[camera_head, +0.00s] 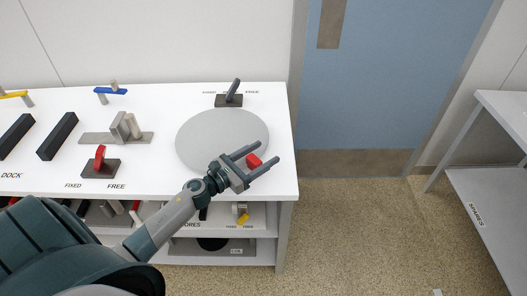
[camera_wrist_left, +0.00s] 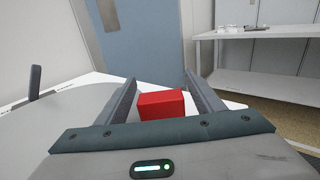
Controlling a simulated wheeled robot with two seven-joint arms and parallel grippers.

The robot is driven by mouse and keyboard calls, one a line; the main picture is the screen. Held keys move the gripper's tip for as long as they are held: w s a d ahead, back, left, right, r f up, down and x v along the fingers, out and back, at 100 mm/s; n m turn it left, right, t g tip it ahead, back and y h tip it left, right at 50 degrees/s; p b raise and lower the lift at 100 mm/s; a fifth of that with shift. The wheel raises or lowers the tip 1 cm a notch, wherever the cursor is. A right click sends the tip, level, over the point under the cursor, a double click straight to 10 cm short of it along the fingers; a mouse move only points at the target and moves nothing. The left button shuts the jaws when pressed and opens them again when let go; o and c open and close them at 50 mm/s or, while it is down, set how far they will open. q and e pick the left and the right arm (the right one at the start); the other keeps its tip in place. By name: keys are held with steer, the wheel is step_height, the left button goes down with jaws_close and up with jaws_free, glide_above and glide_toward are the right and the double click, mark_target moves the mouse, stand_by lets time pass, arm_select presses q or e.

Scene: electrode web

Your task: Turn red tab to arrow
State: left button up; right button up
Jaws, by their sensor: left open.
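A red tab (camera_head: 254,160) sits at the right front edge of a round grey disc (camera_head: 205,137) on the white table. In the left wrist view the red tab (camera_wrist_left: 162,104) shows as a red block between the two fingers. My left gripper (camera_head: 264,153) is open, its fingers on either side of the red tab, with a gap to each finger in the wrist view (camera_wrist_left: 158,90). I cannot tell the height of the fingers over the tab. No arrow can be made out. My right gripper is not in view.
A dark lever (camera_head: 234,88) on a brown base stands behind the disc, by FIXED and FREE labels. A red handle (camera_head: 100,157) on a brown base, a grey block fixture (camera_head: 132,127) and black bars (camera_head: 58,136) stand to the left. The table (camera_head: 290,178) ends just right of the disc.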

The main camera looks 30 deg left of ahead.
arm_select(q)
steer(key=shift+w+d, duration=0.15)
steer(key=shift+w, duration=0.3)
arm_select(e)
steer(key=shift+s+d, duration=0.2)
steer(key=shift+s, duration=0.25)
